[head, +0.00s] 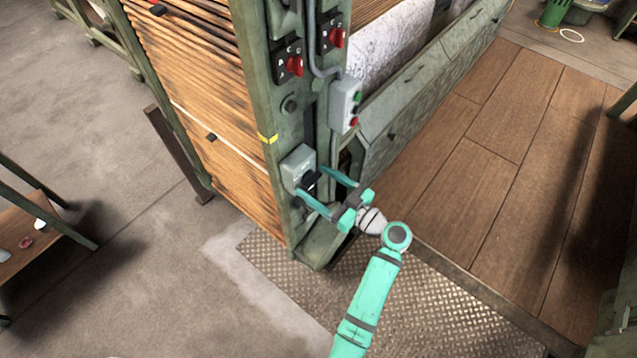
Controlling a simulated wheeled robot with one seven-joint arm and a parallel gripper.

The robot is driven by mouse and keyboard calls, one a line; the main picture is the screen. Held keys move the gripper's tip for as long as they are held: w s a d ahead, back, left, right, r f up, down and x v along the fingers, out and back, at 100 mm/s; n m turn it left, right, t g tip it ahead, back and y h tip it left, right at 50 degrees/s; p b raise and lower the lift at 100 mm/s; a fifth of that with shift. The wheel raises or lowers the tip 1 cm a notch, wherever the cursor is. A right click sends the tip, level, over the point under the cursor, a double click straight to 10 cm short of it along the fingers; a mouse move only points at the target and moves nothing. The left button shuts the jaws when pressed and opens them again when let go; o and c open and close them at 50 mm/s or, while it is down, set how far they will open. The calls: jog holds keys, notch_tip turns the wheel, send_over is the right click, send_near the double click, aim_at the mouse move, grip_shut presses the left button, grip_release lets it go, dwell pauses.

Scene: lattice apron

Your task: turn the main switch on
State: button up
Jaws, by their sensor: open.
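A light grey switch box (296,167) is mounted low on the green machine post, with a dark handle (310,182) on its front face. My gripper (324,190) is open at the box, with one teal finger above the dark handle and one below it. I cannot tell whether the fingers touch the handle. The handle's exact position is hard to read, being small and partly between the fingers. Which of the controls on the post is the main switch is not legible.
Two red rotary knobs (294,65) (337,38) sit higher on the post. A grey button box (346,104) with green and red buttons is just above my gripper. A wooden platform (500,160) lies to the right, a metal tread plate (400,310) below.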

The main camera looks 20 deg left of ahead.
jog(key=c, duration=1)
jog(key=shift+c, duration=0.2)
jog(key=shift+m, duration=0.3)
jog(key=m, duration=0.4)
jog(key=shift+w, duration=0.1)
jog(key=m, duration=0.4)
jog(key=shift+d+f+m, duration=0.1)
jog(key=shift+m, duration=0.3)
jog(key=m, duration=0.4)
jog(key=shift+w+f+m, duration=0.1)
jog(key=shift+m, duration=2.1)
jog(key=shift+f, duration=0.1)
